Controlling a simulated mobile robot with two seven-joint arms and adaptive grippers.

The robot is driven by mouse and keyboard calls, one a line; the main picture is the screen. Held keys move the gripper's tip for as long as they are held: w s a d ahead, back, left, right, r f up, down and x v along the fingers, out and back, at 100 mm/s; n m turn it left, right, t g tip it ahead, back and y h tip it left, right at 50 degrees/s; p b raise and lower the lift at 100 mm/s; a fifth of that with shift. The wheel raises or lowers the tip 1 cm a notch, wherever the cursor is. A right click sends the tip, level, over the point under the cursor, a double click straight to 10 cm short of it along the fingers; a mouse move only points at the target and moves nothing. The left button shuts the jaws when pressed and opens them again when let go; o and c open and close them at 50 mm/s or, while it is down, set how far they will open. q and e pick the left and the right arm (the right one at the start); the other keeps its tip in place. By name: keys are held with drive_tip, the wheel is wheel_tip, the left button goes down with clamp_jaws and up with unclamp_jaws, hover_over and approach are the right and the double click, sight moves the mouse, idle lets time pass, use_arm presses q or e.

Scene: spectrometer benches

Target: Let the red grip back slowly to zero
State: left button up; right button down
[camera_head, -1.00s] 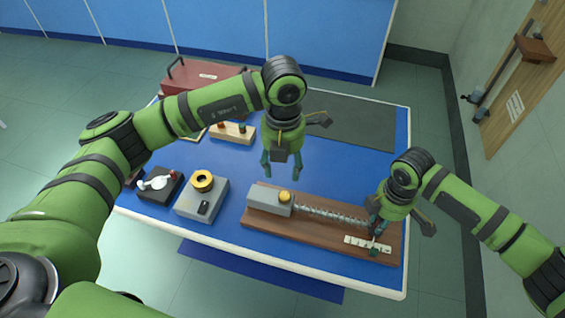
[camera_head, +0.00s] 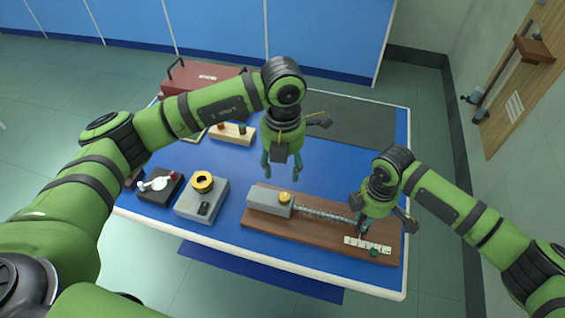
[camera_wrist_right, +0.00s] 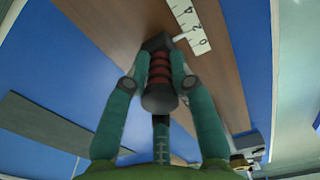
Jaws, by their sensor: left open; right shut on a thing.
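The red grip (camera_wrist_right: 160,70) is ribbed, with dark ends, and shows between my fingers in the right wrist view. My right gripper (camera_head: 361,228) is shut on it, at the right end of the coiled spring (camera_head: 322,213). My left gripper (camera_head: 281,168) is open and empty above the table.
A grey box with a yellow ring (camera_head: 203,198) and a black box with a white part (camera_head: 159,184) stand left of the board. A wooden block with knobs (camera_head: 232,134) and a red case (camera_head: 205,78) are behind. A dark mat (camera_head: 352,120) lies clear at the back.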

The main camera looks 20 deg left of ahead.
drive_tip(key=shift+s+a+f, duration=0.1)
drive_tip(key=shift+a, duration=0.9)
drive_tip(key=c, duration=0.8)
unclamp_jaws()
drive_tip(key=shift+c, duration=0.2)
wheel_tip(320, 180, up, 9)
drive_tip(key=p, duration=0.9)
